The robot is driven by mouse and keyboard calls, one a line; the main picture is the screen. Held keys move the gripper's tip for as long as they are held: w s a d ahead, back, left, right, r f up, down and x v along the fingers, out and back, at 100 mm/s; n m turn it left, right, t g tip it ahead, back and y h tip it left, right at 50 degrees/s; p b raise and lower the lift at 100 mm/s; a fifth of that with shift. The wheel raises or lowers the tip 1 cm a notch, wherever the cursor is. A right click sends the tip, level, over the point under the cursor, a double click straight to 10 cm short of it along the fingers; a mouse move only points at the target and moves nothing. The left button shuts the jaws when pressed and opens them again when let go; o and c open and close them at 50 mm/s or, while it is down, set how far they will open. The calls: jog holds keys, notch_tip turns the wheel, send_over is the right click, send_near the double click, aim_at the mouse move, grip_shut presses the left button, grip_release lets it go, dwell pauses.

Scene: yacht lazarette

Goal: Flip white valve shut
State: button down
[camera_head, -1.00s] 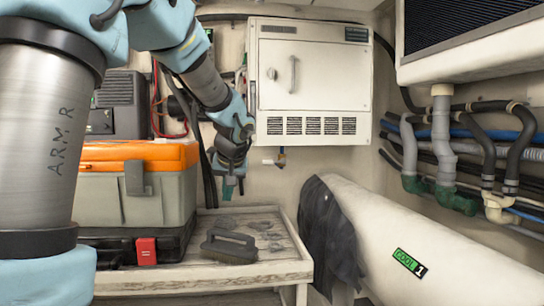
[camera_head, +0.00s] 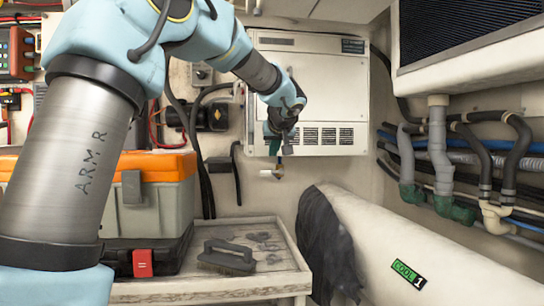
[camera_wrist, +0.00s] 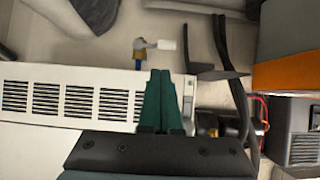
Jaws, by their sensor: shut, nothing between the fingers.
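The white valve handle (camera_head: 271,173) is a small white lever on a short brass fitting just below the white wall cabinet. It sticks out sideways to the left in the head view. In the wrist view the white handle (camera_wrist: 167,45) lies beyond the fingertips, its brass and blue stem (camera_wrist: 139,54) beside it. My gripper (camera_head: 280,147) is in front of the cabinet's lower edge, a little above the handle and apart from it. In the wrist view my gripper's green fingers (camera_wrist: 160,75) are together with nothing between them.
The white cabinet (camera_head: 335,85) with vent slots is right behind my gripper. A black hooked bracket (camera_head: 237,172) and dark hoses are left of the valve. A cart (camera_head: 270,285) with a brush (camera_head: 228,257) and an orange-lidded toolbox (camera_head: 155,165) stands below left. A white pipe (camera_head: 375,245) lies below right.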

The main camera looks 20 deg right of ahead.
aim_at(271, 172)
jog(key=p+x, duration=0.2)
jog(key=x, duration=0.7)
jog(key=shift+p, duration=0.35)
jog(key=shift+f+b, duration=0.2)
jog(key=shift+b, duration=0.2)
jog(key=shift+a+b, duration=0.15)
jog(key=shift+b, duration=0.2)
